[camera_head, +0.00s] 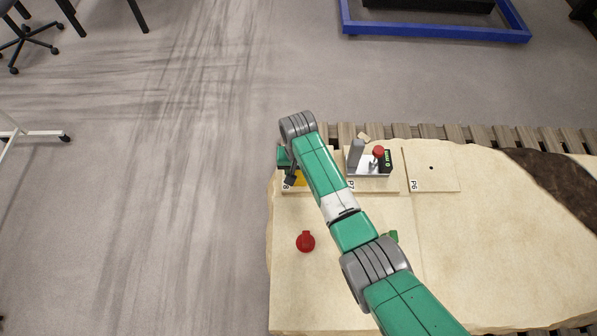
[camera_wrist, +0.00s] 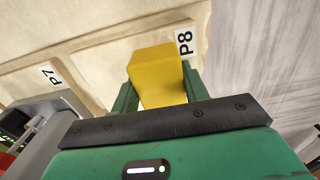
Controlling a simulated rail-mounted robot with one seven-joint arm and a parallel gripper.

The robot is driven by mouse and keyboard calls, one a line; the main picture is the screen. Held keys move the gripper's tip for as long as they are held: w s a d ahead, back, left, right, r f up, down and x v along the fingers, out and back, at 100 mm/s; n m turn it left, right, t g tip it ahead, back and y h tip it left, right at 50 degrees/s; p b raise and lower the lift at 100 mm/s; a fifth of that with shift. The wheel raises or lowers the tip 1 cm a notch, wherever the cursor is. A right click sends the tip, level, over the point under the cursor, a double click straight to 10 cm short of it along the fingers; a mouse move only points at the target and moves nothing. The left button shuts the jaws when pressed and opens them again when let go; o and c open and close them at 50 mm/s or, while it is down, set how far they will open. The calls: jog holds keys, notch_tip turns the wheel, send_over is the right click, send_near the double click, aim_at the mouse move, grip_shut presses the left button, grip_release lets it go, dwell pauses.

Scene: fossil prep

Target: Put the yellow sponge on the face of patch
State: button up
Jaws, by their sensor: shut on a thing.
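The yellow sponge (camera_wrist: 156,77) is a yellow block between the two green fingers of my gripper (camera_wrist: 160,92) in the wrist view. My gripper is shut on it. In the head view a small part of the sponge (camera_head: 300,179) shows beside my arm, over the patch marked P8 (camera_head: 287,186) at the slab's left end. The P8 label (camera_wrist: 185,43) is just right of the sponge in the wrist view. I cannot tell whether the sponge touches the patch face. My arm hides much of this patch in the head view.
A grey device with a red knob (camera_head: 378,152) stands on the P7 patch (camera_head: 390,184), right of my gripper. The P6 patch (camera_head: 432,172) has a small dark hole. A red object (camera_head: 306,241) and a partly hidden green object (camera_head: 393,236) lie on the slab (camera_head: 310,290).

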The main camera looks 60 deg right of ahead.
jog(key=o, duration=0.5)
jog(key=shift+f, duration=0.1)
jog(key=o, duration=0.5)
jog(key=shift+c, duration=0.2)
notch_tip(320, 180, up, 12)
jog(key=p, duration=0.3)
jog(key=shift+r+p, duration=0.2)
jog(key=shift+p, duration=0.1)
